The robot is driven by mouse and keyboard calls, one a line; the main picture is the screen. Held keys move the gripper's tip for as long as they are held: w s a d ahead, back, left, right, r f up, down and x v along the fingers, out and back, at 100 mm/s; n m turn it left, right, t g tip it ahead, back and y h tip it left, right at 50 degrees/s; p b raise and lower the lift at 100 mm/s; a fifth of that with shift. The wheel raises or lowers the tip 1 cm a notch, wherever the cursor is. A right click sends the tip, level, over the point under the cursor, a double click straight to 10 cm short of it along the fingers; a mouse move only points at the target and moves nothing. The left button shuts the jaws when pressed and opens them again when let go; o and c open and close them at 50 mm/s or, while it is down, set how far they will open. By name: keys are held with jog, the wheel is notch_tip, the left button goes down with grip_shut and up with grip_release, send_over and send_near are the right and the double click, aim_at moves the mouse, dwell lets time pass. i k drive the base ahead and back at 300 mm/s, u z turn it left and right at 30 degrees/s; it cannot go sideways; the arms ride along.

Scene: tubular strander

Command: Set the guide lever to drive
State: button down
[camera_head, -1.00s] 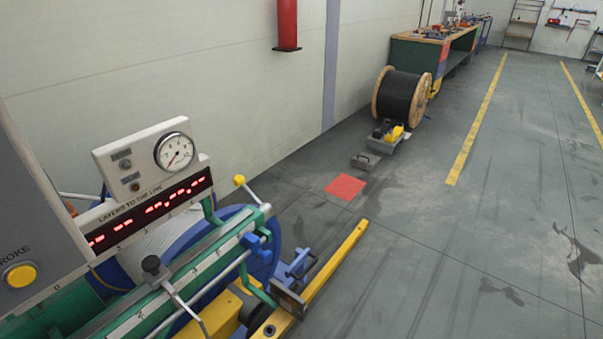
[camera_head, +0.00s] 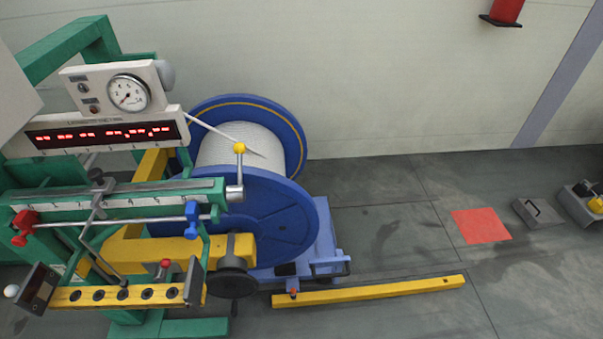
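The strander's take-up stand (camera_head: 130,190) fills the left half of the head view. A short upright lever with a yellow knob (camera_head: 240,148) stands at the right end of the green guide rail (camera_head: 120,205). It looks like the guide lever, but I can read no drive marking beside it. A black knob (camera_head: 96,176) sits on the carriage on the rail. A red stop (camera_head: 24,226) and a blue stop (camera_head: 192,216) are clamped on the rod below the rail. My gripper is not in view.
A blue reel (camera_head: 265,215) with white strand stands behind the rail. A yellow floor bar (camera_head: 370,290) lies at its front right. A dial gauge (camera_head: 129,93) and red display (camera_head: 105,135) sit above. Grey floor around the red square (camera_head: 481,226) is mostly clear.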

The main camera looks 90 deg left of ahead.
aim_at(234, 193)
jog(key=i, duration=0.25)
jog(key=u, duration=3.25)
jog(key=i, duration=0.5)
jog(key=z, duration=0.6)
jog(key=k, duration=1.3)
jog(key=z, duration=1.05)
jog(key=i, duration=1.45)
jog(key=u, duration=0.75)
